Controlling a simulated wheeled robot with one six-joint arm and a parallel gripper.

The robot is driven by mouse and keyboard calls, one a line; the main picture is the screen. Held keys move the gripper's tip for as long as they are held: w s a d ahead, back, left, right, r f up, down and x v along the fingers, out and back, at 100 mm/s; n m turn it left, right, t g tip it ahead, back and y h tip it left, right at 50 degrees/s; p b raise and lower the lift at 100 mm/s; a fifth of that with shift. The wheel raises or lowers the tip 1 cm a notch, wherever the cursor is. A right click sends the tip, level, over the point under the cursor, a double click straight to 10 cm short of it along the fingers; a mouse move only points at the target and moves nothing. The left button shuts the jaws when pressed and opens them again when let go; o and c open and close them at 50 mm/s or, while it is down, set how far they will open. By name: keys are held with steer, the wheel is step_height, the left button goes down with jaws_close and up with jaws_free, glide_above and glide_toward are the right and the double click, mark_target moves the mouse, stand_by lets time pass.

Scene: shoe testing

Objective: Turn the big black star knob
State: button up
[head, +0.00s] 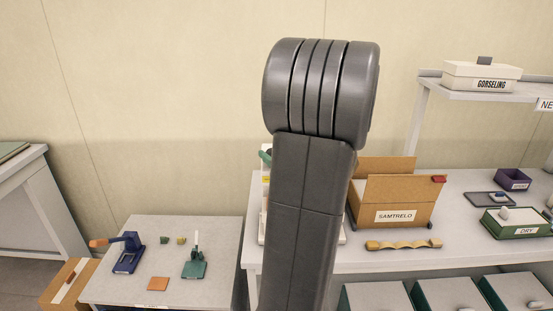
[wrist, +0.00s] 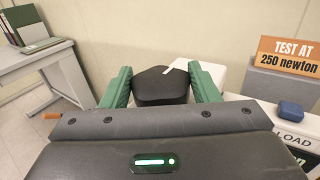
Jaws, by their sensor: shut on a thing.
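The big black star knob (wrist: 160,90) is in the middle of the wrist view, with a small white mark on its top. My gripper (wrist: 160,84) has its two green fingers on either side of the knob and is shut on it. The knob's lower part is hidden behind the gripper body. In the head view my own arm stands in front and hides the knob and the gripper. Parts of a white and green device (head: 265,155) show at the arm's left edge.
Right of the knob are a "TEST AT 250 newton" sign (wrist: 285,55), a blue block (wrist: 290,111) and a "LOAD" label (wrist: 288,139). An open cardboard box (head: 395,200) and a wavy tan piece (head: 403,245) lie right of my arm. A lower table (head: 215,235) stands left.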

steer(key=m+h+b, duration=0.1)
steer(key=m+t+h+b, duration=0.1)
steer(key=h+b, duration=0.1)
steer(key=shift+a+f+t, duration=0.1)
steer(key=shift+f+t, duration=0.15)
steer(key=shift+t, duration=0.05)
steer(key=m+t+h+b, duration=0.1)
steer(key=m+h+b, duration=0.1)
steer(key=h+b, duration=0.1)
steer(key=shift+r+b, duration=0.1)
steer(key=shift+b, duration=0.75)
steer(key=shift+m+h+b, duration=0.3)
steer(key=shift+h+b, duration=0.2)
steer(key=m+h+b, duration=0.2)
steer(key=h+b, duration=0.1)
steer(key=b, duration=0.6)
steer(key=m+h+b, duration=0.2)
steer(key=h+b, duration=0.1)
steer(key=b, duration=0.7)
steer(key=shift+a+f, duration=0.15)
steer(key=shift+f, duration=0.05)
steer(key=m+h+b, duration=0.1)
steer(key=b, duration=0.2)
steer(key=shift+w+g+h, duration=0.1)
steer(key=shift+g+h, duration=0.3)
steer(key=shift+r+m+g+h+b, duration=0.15)
steer(key=shift+m+g+h+b, duration=0.15)
steer(key=shift+m+h+b, duration=0.7)
steer(key=o, duration=1)
steer(key=shift+r, duration=0.1)
